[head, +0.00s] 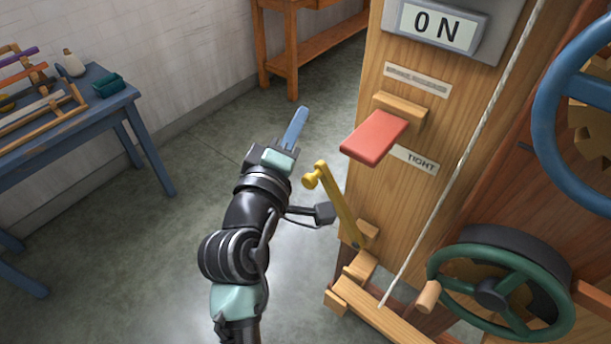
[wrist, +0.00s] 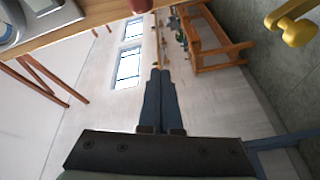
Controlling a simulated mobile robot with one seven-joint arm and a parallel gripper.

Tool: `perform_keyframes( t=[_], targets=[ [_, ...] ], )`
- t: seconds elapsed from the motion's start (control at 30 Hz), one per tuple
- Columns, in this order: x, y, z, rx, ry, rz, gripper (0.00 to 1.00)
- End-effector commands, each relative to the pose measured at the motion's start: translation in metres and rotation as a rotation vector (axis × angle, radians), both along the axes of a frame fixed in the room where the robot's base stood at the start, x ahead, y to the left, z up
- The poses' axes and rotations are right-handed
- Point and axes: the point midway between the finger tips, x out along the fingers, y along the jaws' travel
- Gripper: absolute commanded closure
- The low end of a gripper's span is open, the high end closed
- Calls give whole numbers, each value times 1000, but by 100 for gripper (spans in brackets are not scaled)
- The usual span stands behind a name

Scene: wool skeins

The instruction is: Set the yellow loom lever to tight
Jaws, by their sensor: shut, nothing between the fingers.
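The yellow lever (head: 337,203) is on the lower side of the wooden loom post, tilted up and to the left, with a round knob at its upper end. A "TIGHT" label (head: 414,159) is on the post above and to the right of the lever. My gripper (head: 297,122) is shut and empty, to the left of the post and above and left of the lever's knob. They look apart. In the wrist view my closed fingers (wrist: 160,98) point away toward the far wall, and the yellow knob (wrist: 296,24) shows at the upper right.
A red paddle (head: 374,138) sticks out of the post just above the lever. An "ON" display (head: 437,26), a rope (head: 468,150), a green handwheel (head: 501,292) and a blue wheel (head: 545,110) are to the right. A blue table (head: 105,112) stands left; the floor between is clear.

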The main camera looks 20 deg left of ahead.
Motion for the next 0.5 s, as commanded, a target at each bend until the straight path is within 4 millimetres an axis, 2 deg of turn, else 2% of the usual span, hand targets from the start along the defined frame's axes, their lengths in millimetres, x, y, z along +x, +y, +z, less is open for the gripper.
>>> perform_keyframes(
  t=[0.03,0.1,0.2,0.33,0.5],
  targets=[
    [-8,19,-64,-156,60,16,100],
    [-20,34,-118,-351,109,33,100],
    [-36,47,-172,-560,148,61,100],
    [-48,54,-204,-705,166,84,100],
    [-50,56,-208,-737,167,88,100]
  ],
)
